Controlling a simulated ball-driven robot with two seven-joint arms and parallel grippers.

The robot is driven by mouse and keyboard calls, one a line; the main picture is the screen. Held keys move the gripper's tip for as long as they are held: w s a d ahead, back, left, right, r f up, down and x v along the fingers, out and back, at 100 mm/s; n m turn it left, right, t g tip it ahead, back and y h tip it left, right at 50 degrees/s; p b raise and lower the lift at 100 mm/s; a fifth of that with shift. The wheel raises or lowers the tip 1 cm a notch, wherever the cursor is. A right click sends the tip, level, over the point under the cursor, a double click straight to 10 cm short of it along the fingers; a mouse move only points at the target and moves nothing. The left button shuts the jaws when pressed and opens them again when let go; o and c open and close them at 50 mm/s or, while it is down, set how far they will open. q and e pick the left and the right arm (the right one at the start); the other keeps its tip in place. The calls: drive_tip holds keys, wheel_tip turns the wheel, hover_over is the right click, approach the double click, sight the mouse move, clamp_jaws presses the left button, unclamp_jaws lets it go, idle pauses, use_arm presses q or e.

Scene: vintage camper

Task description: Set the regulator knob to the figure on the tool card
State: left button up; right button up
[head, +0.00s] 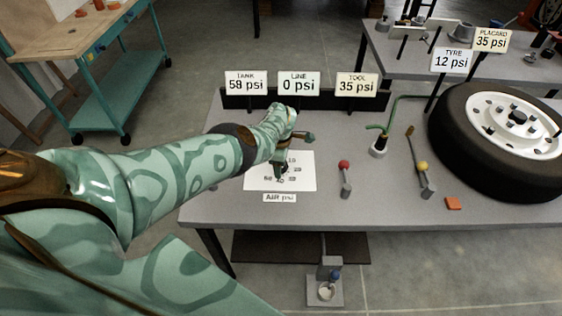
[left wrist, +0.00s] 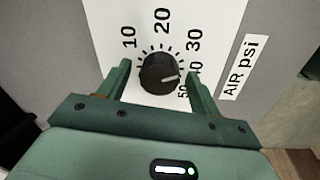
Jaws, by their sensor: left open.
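The black regulator knob (left wrist: 158,72) sits on a white dial plate (left wrist: 205,20) with figures from 10 to 50. Its white pointer line points right, close to the 40. My left gripper (left wrist: 157,84) is open, with one finger on each side of the knob; I cannot tell whether they touch it. The tool card (head: 357,86) reads 35 psi. My right gripper is not in view.
The tank card (head: 246,83) reads 58 psi and the line card (head: 299,84) 0 psi.

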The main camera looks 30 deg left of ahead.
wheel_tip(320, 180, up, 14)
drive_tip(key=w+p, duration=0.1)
drive_tip(key=p, duration=1.2)
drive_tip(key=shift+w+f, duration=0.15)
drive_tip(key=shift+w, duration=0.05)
